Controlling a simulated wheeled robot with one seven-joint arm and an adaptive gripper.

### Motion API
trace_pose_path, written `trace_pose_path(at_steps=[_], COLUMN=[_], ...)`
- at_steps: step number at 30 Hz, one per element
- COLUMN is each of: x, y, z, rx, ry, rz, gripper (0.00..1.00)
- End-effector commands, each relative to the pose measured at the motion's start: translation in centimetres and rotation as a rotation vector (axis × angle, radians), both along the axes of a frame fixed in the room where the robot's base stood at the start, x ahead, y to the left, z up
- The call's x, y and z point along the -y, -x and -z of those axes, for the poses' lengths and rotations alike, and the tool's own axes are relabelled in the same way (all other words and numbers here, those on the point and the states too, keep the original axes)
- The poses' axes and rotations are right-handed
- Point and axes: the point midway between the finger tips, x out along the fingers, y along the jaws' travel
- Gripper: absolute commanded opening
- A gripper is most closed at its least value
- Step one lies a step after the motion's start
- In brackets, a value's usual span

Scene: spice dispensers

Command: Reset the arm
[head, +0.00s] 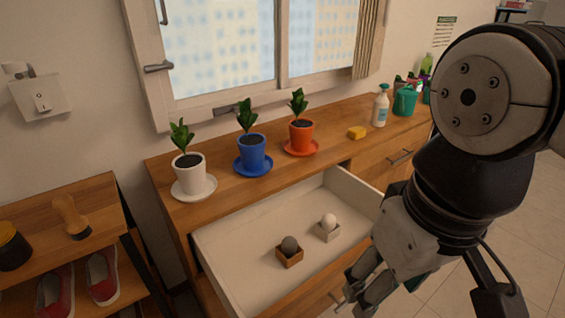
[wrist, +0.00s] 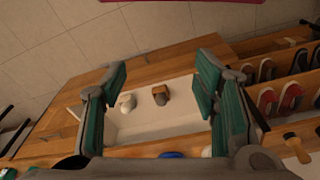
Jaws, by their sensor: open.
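My gripper (head: 362,284) is at the right of the head view, in front of the cabinet and near the open drawer's right side. In the wrist view my gripper (wrist: 160,85) shows two green-padded fingers spread wide apart, with nothing between their pads. Beyond them, the open drawer (head: 232,239) holds a wooden dispenser with a dark grey ball top (head: 289,246) and a pale dispenser with a white ball top (head: 328,224). The dark one (wrist: 160,95) and the white one (wrist: 127,101) also show in the wrist view, well below the fingers.
A white pot (head: 190,174), a blue pot (head: 252,154) and an orange pot (head: 301,136) stand on the cabinet top by the window. A yellow sponge (head: 357,132), spray bottle (head: 381,104) and green watering can (head: 405,101) are further right. A shoe shelf (head: 85,205) stands left.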

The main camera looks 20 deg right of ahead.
Motion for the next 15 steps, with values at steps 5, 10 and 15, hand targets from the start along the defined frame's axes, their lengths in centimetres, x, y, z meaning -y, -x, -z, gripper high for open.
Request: trace_pose_path(at_steps=[5, 10, 15], x=[0.0, 0.0, 0.0], y=[0.0, 0.0, 0.0], z=[0.0, 0.0, -1.7], rx=[0.000, 0.001, 0.019], ry=[0.000, 0.000, 0.001], rz=[-0.001, -0.002, -0.003], gripper=[0.55, 0.55, 0.55])
